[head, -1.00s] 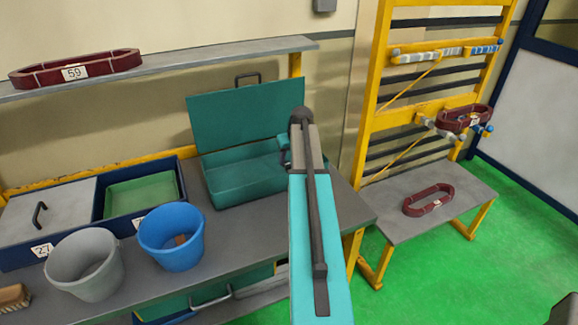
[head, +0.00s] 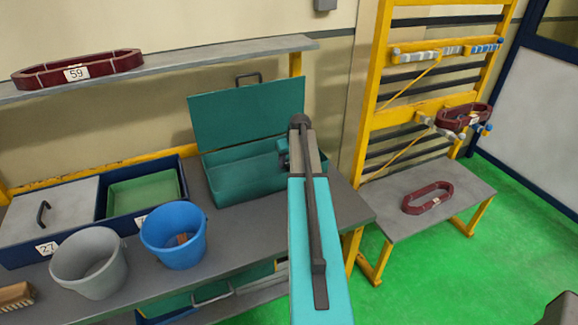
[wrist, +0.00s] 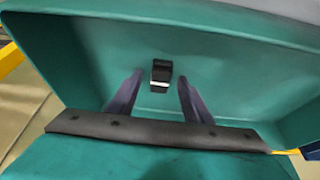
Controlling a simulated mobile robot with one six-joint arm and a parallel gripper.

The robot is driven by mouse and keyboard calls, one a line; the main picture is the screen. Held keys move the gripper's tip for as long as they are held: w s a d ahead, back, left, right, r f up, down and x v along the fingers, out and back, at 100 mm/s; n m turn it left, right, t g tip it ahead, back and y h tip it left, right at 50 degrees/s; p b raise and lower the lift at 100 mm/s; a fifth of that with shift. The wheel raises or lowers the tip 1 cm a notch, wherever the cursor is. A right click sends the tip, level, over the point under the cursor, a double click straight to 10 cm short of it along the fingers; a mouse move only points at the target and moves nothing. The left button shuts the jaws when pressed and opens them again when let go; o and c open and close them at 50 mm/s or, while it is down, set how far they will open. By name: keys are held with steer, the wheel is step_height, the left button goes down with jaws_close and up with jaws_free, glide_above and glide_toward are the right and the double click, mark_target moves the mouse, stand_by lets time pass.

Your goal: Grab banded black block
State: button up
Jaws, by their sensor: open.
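The banded black block (wrist: 161,75) is a small black piece with a white band. In the wrist view it lies on the floor of the teal toolbox (wrist: 90,65), ahead of and between my fingers. My gripper (wrist: 160,82) is open and empty, with its two dark fingers apart and pointing toward the block. I cannot tell how far the fingertips are above it. In the head view the open toolbox (head: 232,183) stands on the bench, its lid (head: 247,112) raised behind it. My arm hides its right part, and neither the block nor the fingers show there.
A blue bucket (head: 174,238) and a grey bucket (head: 90,267) stand on the bench (head: 240,226) to the left. A navy tray (head: 184,178) is behind them. A yellow rack (head: 368,90) and a low table (head: 394,218) with a red coil (head: 430,197) are at the right.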

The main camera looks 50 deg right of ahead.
steer(key=c, duration=1.1)
steer(key=shift+r, duration=0.1)
steer(key=shift+c, duration=0.2)
step_height(320, 180, up, 10)
steer(key=b, duration=0.3)
